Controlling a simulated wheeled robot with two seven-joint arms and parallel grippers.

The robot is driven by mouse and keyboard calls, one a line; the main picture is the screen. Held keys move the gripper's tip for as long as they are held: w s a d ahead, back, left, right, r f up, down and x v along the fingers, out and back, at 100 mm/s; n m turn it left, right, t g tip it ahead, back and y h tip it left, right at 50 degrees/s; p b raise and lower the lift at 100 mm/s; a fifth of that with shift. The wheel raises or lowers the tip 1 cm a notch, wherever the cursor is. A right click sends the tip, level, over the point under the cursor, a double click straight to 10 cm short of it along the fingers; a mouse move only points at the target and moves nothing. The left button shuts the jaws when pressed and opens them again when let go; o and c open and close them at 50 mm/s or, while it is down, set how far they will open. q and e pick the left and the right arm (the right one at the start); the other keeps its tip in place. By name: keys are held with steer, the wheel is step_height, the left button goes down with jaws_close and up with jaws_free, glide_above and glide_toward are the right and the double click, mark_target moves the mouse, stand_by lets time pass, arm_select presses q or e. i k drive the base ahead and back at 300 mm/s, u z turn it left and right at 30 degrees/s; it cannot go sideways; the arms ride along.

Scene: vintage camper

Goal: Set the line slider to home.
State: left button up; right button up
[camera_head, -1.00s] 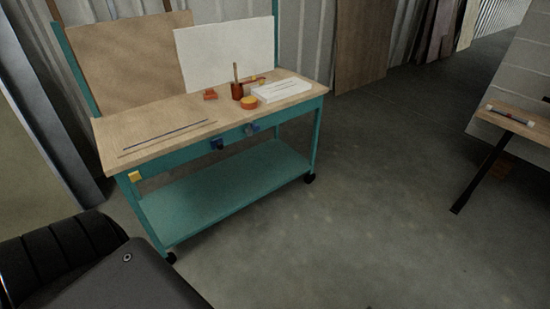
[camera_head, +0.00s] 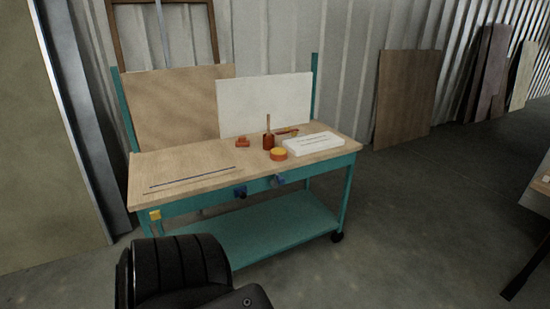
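No part is clearly marked as the line slider. A teal workbench with a wooden top (camera_head: 170,163) stands ahead. A thin dark strip (camera_head: 193,178) lies along the left front of its top. A white block (camera_head: 313,143) with fine dark marks on it sits at the right of the top. A dark blue fitting (camera_head: 240,191) and a grey-blue fitting (camera_head: 278,181) are on the front rail. A yellow piece (camera_head: 154,214) is at the left front leg. Neither gripper shows; only a black part of my arm is in view at the bottom.
A white panel (camera_head: 264,105) and a brown board (camera_head: 180,107) stand behind. Open floor (camera_head: 420,215) lies to the right.

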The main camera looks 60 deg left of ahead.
mark_target(242, 191)
steer(key=z, duration=0.05)
steer(key=i, duration=1.15)
steer(key=u, duration=0.95)
steer(key=i, duration=0.8)
steer(key=u, duration=0.95)
